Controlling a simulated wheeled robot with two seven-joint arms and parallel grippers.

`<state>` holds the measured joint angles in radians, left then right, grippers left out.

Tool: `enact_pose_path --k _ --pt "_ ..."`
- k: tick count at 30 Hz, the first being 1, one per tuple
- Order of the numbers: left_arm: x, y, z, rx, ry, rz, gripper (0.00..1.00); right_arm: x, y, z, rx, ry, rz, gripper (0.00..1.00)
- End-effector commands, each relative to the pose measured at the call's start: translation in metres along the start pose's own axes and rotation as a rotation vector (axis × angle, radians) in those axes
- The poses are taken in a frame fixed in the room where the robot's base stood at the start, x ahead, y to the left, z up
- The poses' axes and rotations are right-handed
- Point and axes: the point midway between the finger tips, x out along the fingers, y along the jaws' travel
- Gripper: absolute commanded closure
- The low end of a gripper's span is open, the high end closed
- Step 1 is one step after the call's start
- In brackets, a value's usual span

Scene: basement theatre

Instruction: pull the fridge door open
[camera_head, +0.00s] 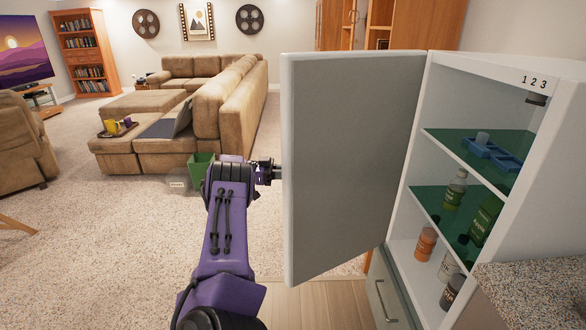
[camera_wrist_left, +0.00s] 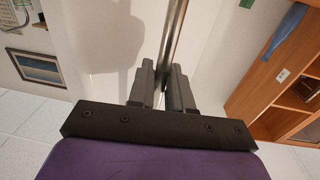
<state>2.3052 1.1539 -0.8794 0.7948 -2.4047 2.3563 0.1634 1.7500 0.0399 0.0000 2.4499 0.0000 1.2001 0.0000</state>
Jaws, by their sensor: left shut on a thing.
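The fridge door (camera_head: 345,165) stands swung wide open in the head view, its grey inner face turned toward me. The fridge (camera_head: 500,68) is a white cabinet at the right with its inside exposed. My left gripper (camera_head: 277,172) is at the door's outer left edge. In the left wrist view my left gripper (camera_wrist_left: 163,85) is shut on the door handle (camera_wrist_left: 174,35), a dark metal bar in front of the white door front. The handle is hidden behind the door in the head view. My right gripper is not in view.
Green glass shelves (camera_head: 470,160) hold bottles and a blue tray (camera_head: 492,154). A speckled counter (camera_head: 535,290) is at the lower right. A brown sofa (camera_head: 225,100) and a green bin (camera_head: 201,168) stand left of the door. Open carpet (camera_head: 90,240) lies at the left.

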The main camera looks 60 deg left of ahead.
Motion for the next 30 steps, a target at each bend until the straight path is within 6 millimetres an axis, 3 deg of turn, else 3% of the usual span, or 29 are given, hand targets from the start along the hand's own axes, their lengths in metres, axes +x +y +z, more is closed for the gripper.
enact_pose_path --k 6,7,8,18,27,30 --pt "0.002 -0.001 -0.004 0.005 0.008 0.002 1.0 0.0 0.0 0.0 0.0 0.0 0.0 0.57" --pt "0.002 -0.001 -0.004 0.005 0.008 0.002 0.74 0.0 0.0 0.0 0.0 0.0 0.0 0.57" --pt "0.002 -0.001 -0.004 0.005 0.008 0.002 0.65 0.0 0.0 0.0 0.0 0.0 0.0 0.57" --pt "-0.007 0.0 -0.001 0.002 0.003 -0.005 0.65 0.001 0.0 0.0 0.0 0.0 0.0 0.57" --pt "-0.06 -0.001 0.001 0.005 0.002 -0.001 0.65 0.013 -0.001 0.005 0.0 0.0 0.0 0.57" --pt "-0.069 -0.001 0.0 0.005 0.002 0.001 0.65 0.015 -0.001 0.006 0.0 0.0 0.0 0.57"
